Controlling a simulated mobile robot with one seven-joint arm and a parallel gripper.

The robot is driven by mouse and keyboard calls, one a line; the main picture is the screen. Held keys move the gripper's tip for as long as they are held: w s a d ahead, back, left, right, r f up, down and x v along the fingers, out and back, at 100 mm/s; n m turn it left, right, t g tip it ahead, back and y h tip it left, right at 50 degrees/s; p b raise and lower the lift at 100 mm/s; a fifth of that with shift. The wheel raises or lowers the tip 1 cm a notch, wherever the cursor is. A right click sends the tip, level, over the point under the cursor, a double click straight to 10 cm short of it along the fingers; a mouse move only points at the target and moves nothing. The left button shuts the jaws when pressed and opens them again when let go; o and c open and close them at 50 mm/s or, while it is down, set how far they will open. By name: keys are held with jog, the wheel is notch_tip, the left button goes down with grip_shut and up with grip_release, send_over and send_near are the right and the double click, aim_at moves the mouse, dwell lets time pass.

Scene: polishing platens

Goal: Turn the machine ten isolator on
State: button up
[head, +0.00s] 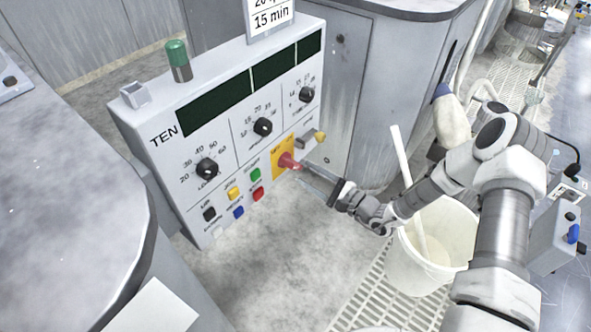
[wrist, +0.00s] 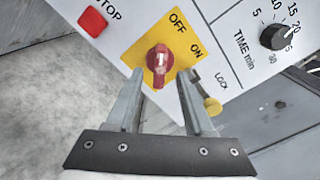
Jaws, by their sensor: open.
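The machine labelled TEN has a grey control panel (head: 222,128). Its isolator is a red rotary handle (head: 288,162) on a yellow plate (head: 276,153) at the panel's lower right. In the wrist view the red handle (wrist: 160,61) has a white mark, and the plate reads OFF and ON. The handle's long axis stands upright in that picture, lined up nearer OFF than ON. My gripper (wrist: 161,88) is open and empty. Its fingers point at the panel, with the handle between and just beyond the tips. In the head view my gripper (head: 318,180) is just right of the handle.
A yellow knob (wrist: 212,106) on a grey latch by the LOCK label sits close to the right finger. A red STOP button (wrist: 93,20) and other coloured buttons lie left of the plate. A white bucket (head: 432,245) with a pole stands below my arm.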

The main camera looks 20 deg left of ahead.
aim_at(297, 168)
jog(key=b+x, duration=0.1)
jog(key=x, duration=0.4)
jog(key=shift+a, duration=0.1)
grip_shut()
